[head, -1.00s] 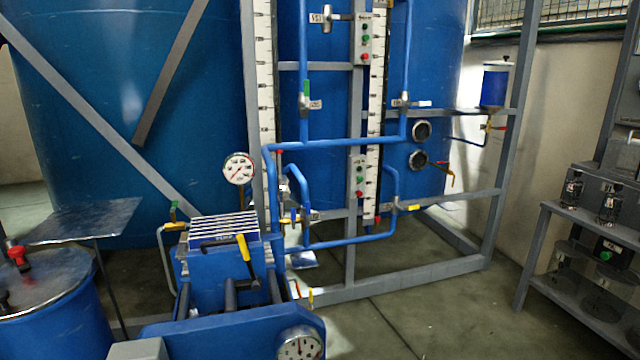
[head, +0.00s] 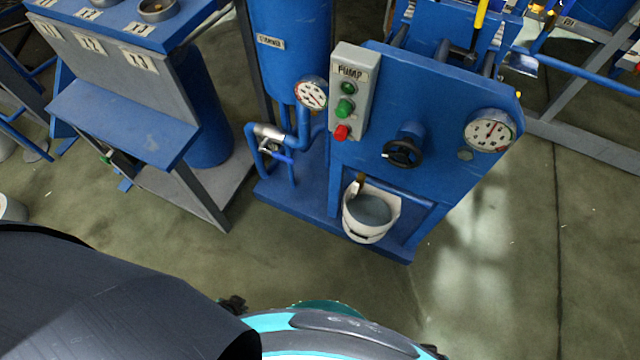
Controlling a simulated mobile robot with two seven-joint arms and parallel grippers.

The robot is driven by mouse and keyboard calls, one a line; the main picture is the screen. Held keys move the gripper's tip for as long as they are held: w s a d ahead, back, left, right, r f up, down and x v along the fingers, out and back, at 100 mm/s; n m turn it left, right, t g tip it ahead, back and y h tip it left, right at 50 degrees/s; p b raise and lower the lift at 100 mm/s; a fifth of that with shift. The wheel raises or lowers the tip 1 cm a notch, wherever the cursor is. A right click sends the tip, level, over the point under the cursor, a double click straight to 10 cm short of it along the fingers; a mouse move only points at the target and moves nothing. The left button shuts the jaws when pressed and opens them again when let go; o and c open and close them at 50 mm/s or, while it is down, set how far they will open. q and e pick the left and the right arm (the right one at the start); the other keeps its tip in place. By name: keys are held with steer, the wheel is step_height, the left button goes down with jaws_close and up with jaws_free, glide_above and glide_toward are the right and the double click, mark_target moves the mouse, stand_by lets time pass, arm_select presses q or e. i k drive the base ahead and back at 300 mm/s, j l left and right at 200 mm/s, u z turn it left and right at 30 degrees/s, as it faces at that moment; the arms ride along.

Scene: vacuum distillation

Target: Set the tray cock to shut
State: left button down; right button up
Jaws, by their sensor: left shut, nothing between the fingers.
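The blue press (head: 450,160) stands right of centre in the head view. A small brown and metal fitting (head: 358,184) shows at the rim of the white bucket (head: 357,232) under the press; I cannot tell if it is the tray cock or how it is turned. A blue-handled valve (head: 275,157) sits on the piping left of the press. My left arm (head: 110,295) fills the lower left corner, well apart from the press and bucket. Its gripper is shut and empty, and its fingertips cannot be made out. My right gripper is not in view.
A grey pump box (head: 349,95) with green and red buttons, a black handwheel (head: 402,152) and a gauge (head: 490,131) are on the press front. A blue bench (head: 125,117) stands at the left. The floor before the press is clear.

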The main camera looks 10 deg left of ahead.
mark_target(355, 189)
steer(key=i+l+u, duration=0.2)
steer(key=l, duration=0.4)
steer(key=l+u, duration=0.2)
steer(key=l, duration=0.35)
steer(key=i+l+u, duration=0.2)
steer(key=l, duration=0.4)
steer(key=k+u, duration=0.1)
steer(key=u, duration=0.6)
steer(key=k+u, duration=0.15)
steer(key=u, duration=0.15)
